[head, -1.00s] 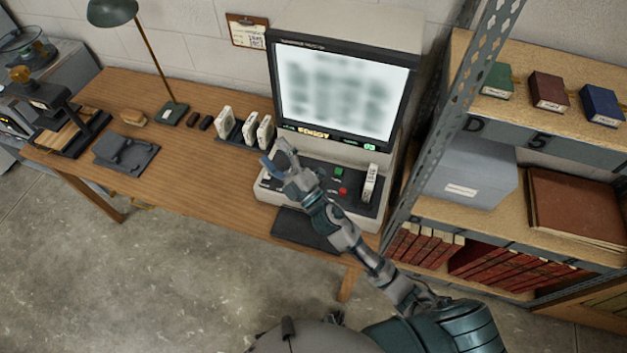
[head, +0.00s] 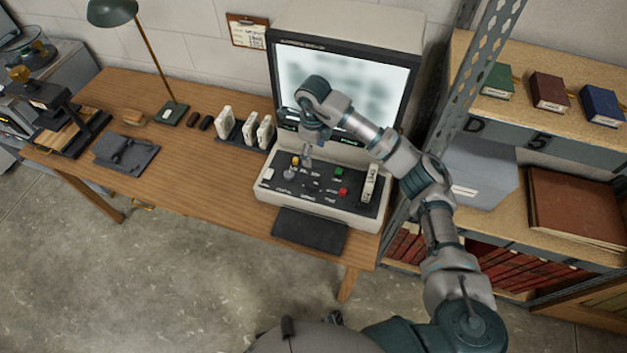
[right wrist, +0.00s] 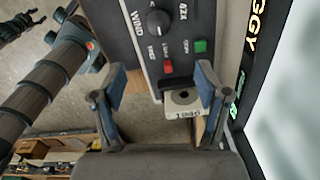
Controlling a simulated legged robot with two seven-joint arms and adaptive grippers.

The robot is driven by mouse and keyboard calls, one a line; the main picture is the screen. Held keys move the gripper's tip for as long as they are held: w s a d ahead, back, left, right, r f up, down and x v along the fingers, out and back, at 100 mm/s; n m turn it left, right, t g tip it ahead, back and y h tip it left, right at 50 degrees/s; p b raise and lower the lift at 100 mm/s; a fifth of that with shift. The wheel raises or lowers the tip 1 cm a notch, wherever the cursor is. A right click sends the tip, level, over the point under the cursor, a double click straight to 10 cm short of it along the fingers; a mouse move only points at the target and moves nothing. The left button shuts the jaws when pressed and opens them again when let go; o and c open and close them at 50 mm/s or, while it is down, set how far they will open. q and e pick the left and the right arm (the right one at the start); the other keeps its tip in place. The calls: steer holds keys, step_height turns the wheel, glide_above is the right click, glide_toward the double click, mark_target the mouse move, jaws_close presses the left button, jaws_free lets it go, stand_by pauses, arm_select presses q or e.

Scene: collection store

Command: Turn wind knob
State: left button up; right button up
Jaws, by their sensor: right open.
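The reader's control panel (head: 310,186) sits below the screen on the desk. In the right wrist view the wind knob (right wrist: 158,21) is round and black with a light pointer, beside the printed word WIND. My right gripper (head: 306,162) hangs over the panel's left-middle part in the head view, its wrist covering part of the screen. In the right wrist view my right gripper (right wrist: 163,97) is open and empty, with blue-padded fingers apart. The knob lies beyond the fingertips, not between them.
A green button (head: 339,171) and a red button (head: 343,191) lie right of the gripper. A white box (head: 370,184) stands on the panel's right end. The metal shelf upright (head: 440,125) is close to my right arm.

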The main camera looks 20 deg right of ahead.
mark_target(313, 182)
step_height(313, 182, down, 14)
steer(key=shift+a+f, duration=0.1)
steer(key=shift+f, duration=0.6)
arm_select(q)
steer(key=shift+s+f, duration=0.15)
steer(key=shift+s, duration=0.55)
arm_select(e)
steer(key=shift+a, duration=0.1)
arm_select(q)
steer(key=shift+a, duration=0.2)
arm_select(e)
steer(key=c, duration=1.2)
steer(key=shift+o, duration=0.2)
arm_select(q)
steer(key=shift+w+f, duration=0.1)
steer(key=shift+w, duration=0.05)
arm_select(e)
steer(key=shift+f, duration=0.1)
